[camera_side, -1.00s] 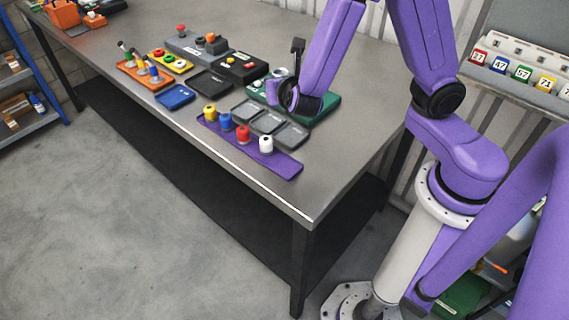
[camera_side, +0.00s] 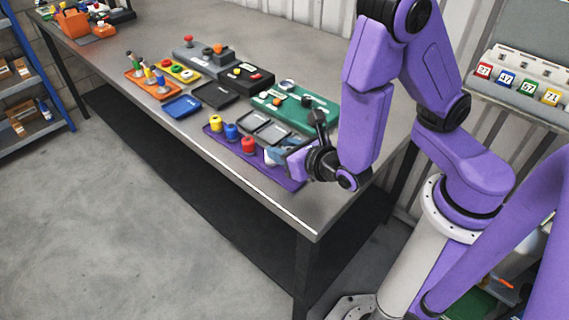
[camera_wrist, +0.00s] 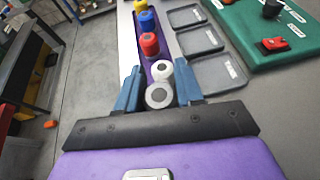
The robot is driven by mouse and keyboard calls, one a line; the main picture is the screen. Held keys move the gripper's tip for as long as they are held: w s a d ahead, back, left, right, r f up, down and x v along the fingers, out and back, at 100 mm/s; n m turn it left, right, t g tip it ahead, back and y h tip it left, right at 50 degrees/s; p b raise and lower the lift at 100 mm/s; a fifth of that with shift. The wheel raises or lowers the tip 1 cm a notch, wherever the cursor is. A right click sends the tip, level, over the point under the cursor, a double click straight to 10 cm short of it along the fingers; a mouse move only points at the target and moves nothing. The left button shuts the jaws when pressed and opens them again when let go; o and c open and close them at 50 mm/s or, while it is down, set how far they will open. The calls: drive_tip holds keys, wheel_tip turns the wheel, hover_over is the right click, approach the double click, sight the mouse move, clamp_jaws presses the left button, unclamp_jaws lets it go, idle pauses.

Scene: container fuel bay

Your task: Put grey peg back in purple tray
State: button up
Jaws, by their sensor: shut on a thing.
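The purple tray (camera_side: 229,152) lies along the table's front edge. It carries a yellow peg (camera_side: 214,123), a blue peg (camera_side: 231,132), a red peg (camera_side: 248,145) and a white peg (camera_wrist: 161,69) in a row. My gripper (camera_side: 281,155) is at the right end of this row, low over the tray. In the wrist view its blue fingers (camera_wrist: 158,86) are shut on the grey peg (camera_wrist: 158,96). The grey peg is right beside the white peg. Its lower part is hidden, so I cannot tell whether it touches the tray. The gripper partly hides the white peg in the side view.
Dark grey trays (camera_side: 272,133) lie just behind the purple tray. A green board (camera_side: 322,113) with several parts is behind them. A blue tray (camera_side: 182,106) and an orange tray (camera_side: 148,87) are farther left. The table's right front corner (camera_side: 312,222) is clear.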

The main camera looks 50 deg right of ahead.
drive_tip(key=shift+f, duration=2.15)
drive_tip(key=shift+f, duration=0.1)
drive_tip(key=o, duration=1.1)
drive_tip(key=shift+d, duration=0.1)
drive_tip(key=shift+d, duration=0.1)
